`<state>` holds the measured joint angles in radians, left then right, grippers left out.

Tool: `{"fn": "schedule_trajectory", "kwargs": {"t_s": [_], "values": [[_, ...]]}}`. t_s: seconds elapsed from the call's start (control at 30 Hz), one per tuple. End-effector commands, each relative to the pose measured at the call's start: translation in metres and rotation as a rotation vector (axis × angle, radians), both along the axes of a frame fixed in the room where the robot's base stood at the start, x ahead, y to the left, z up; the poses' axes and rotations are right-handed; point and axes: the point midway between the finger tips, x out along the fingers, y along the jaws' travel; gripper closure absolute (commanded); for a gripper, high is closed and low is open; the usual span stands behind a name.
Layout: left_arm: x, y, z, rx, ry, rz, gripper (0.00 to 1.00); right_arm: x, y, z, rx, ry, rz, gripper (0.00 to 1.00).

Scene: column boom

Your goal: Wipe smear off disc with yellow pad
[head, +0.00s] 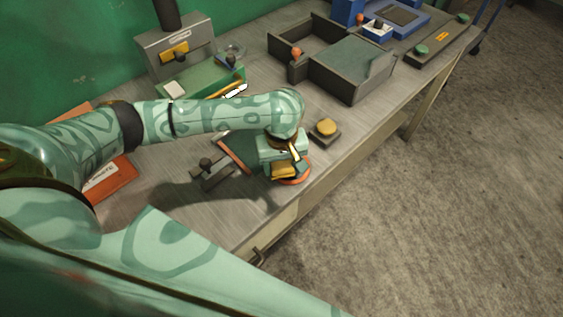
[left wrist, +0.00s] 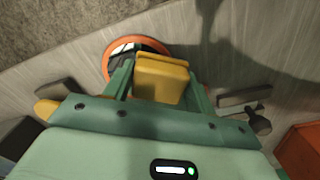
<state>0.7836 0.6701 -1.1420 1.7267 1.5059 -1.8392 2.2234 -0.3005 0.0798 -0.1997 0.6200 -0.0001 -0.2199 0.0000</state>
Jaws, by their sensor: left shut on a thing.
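My left gripper (head: 284,166) is shut on the yellow pad (head: 284,173) near the front edge of the bench. The pad (left wrist: 162,78) shows between the two green fingers in the left wrist view. The disc with an orange rim (head: 296,180) is under and beside the pad. In the left wrist view the disc (left wrist: 108,65) is partly covered by the pad and a finger. Its visible face has dark and pale patches; I cannot tell which is smear or reflection. Whether the pad touches the disc is unclear. My right gripper is not in view.
A round yellow knob (head: 326,127) on a dark base stands right of the gripper. A dark clamp-like part (head: 213,172) lies left of it. Dark trays (head: 350,70), a green box (head: 205,82) and blue units (head: 410,18) stand farther back. The bench front edge is close.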

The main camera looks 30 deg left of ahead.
Motion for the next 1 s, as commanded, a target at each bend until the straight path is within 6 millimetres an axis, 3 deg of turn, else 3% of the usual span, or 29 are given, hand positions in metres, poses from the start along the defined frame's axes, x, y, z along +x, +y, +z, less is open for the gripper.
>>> {"fn": "schedule_trajectory", "kwargs": {"t_s": [1.0], "values": [[0.002,-0.001,-0.018,0.001,-0.001,0.000,0.63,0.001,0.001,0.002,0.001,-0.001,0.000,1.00]]}}
